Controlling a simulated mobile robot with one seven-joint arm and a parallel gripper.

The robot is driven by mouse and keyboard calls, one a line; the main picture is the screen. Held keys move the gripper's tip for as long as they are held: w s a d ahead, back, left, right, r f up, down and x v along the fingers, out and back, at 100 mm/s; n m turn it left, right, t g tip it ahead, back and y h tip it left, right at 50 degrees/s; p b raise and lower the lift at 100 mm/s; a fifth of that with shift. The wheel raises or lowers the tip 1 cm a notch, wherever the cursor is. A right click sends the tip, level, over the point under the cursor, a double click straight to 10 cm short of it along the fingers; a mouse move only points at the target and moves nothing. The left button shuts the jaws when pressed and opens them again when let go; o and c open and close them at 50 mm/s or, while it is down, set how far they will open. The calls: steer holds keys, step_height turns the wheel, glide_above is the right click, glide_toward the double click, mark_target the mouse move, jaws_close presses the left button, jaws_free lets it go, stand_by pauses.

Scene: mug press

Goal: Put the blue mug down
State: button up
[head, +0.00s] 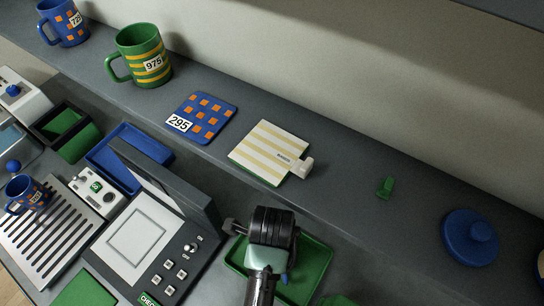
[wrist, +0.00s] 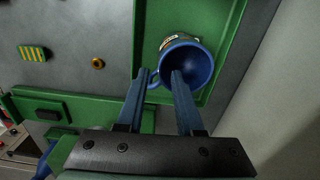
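The blue mug (wrist: 187,66) shows in the wrist view over the green tray (wrist: 228,25), its dark blue opening facing my camera and its handle towards the left. A pale label shows near its rim. My gripper's (wrist: 161,76) two blue fingers are apart, with the handle side of the mug between their tips. The right fingertip overlaps the mug's opening. I cannot tell whether the fingers touch the mug. In the head view my gripper is over the green tray (head: 318,268), and my arm hides the mug there.
A shelf behind holds a green striped mug (head: 140,55), a blue mug with orange squares (head: 62,22), a blue coaster (head: 207,117), a cream striped coaster (head: 268,152) and a blue lid (head: 470,238). A press machine (head: 150,235) stands left of the tray.

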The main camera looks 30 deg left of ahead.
steer(key=shift+r, duration=2.2)
